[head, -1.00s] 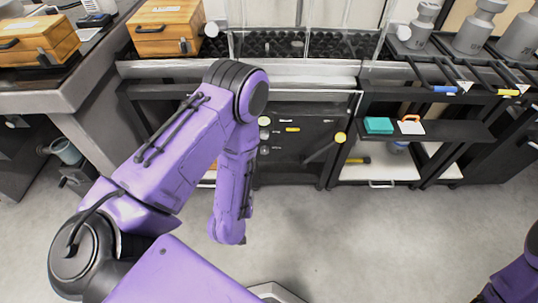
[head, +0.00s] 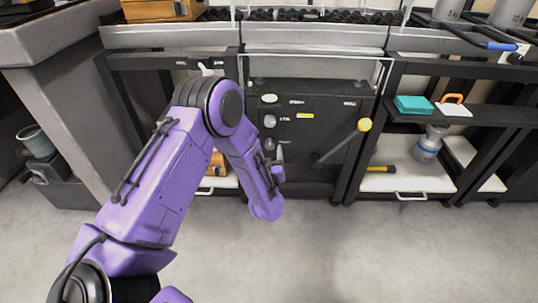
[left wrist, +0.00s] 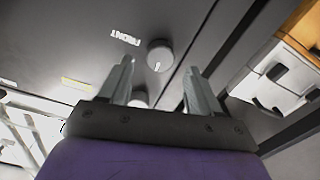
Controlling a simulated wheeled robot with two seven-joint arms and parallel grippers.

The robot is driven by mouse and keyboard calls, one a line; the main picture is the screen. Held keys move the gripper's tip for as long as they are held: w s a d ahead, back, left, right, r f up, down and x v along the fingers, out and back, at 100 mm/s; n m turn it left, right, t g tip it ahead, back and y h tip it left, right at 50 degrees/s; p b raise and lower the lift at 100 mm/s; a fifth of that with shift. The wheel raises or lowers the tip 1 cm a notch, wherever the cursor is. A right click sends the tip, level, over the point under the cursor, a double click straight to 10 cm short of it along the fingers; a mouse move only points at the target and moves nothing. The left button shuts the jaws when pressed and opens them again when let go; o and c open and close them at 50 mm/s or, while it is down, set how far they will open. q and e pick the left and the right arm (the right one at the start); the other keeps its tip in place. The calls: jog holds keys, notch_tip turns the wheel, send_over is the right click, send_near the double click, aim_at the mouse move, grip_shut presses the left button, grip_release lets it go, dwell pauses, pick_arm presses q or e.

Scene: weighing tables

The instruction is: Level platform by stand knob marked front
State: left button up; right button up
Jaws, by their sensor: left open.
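In the left wrist view, a round pale knob (left wrist: 160,55) with a light index mark sits on a dark panel (left wrist: 75,30). The white label FRONT (left wrist: 125,37) beside it appears upside down. My left gripper (left wrist: 159,66) is open, its two grey fingers pointing toward the panel. The knob shows between and just beyond the fingertips; contact cannot be told. A second pale knob (left wrist: 140,97) shows partly behind the gripper body. In the head view, my purple left arm reaches to the black stand panel (head: 320,135) and hides part of it. My right gripper is out of view.
A lever with a yellow ball (head: 364,125) sticks out at the panel's right. A teal block (head: 415,105) and an orange-handled item (head: 453,104) lie on the right shelf. A wooden box (head: 160,10) stands above left. The floor (head: 400,250) in front is clear.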

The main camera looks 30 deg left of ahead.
aim_at(270, 144)
pick_arm(q)
jog(key=shift+b+x, duration=0.3)
jog(key=shift+x, duration=1.05)
jog(key=c, duration=1)
jog(key=shift+c, duration=0.2)
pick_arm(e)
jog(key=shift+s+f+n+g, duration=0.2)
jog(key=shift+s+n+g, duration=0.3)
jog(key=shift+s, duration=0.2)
pick_arm(q)
jog(key=n+p, duration=0.2)
jog(key=n, duration=0.2)
jog(key=shift+s, duration=0.1)
jog(key=shift+f+n+p, duration=0.2)
jog(key=shift+n+p, duration=0.35)
jog(key=shift+n, duration=1.35)
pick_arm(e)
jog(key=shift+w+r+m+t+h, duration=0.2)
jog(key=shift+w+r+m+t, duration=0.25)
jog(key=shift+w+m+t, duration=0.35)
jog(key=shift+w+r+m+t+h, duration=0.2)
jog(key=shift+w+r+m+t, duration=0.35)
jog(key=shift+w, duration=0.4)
pick_arm(q)
jog(key=shift+s, duration=0.1)
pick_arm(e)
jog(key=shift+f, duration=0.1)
pick_arm(q)
jog(key=o, duration=1)
